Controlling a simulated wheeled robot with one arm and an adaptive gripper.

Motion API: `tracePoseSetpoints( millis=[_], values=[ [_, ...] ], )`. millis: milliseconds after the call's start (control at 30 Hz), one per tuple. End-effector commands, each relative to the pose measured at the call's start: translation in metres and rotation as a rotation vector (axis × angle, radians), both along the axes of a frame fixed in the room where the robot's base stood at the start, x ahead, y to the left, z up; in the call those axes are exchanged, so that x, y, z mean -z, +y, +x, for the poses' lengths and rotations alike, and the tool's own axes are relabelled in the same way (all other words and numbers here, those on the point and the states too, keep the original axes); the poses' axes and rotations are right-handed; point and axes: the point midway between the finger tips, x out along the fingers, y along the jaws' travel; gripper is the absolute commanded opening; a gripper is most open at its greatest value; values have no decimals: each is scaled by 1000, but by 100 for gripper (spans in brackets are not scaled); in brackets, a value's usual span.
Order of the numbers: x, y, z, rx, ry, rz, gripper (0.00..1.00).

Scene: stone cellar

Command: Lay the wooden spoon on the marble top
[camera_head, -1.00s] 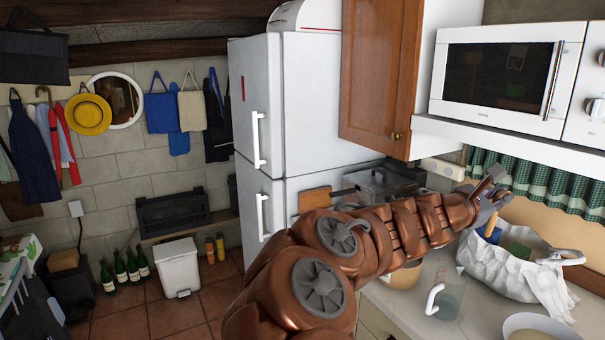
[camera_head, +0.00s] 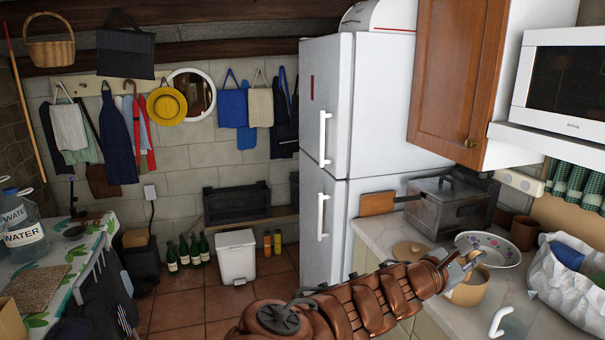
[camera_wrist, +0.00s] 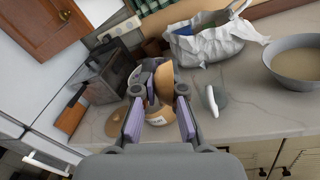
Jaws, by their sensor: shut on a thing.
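My gripper (camera_head: 462,266) is at the end of my copper arm, above the pale, grey-veined marble top (camera_head: 378,236). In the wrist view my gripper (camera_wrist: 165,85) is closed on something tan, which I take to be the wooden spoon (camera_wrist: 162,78). Its shape blends with the tan canister behind, and its length is mostly hidden. In the head view I cannot make the spoon out. The marble top also shows in the wrist view (camera_wrist: 260,112), below and to the right of the fingers.
A tan canister (camera_head: 468,291) stands just below my gripper. A grey bowl (camera_wrist: 298,65) stands at right.

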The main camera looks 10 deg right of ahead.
Motion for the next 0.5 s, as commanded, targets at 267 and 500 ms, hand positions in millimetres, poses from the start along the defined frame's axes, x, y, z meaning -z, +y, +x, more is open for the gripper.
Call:
tracePoseSetpoints(
  millis=[267, 500],
  values=[
    [54, 70, 44, -107, 7, 2, 0],
    [102, 131, 82, -198, 7, 5, 0]
  ],
)
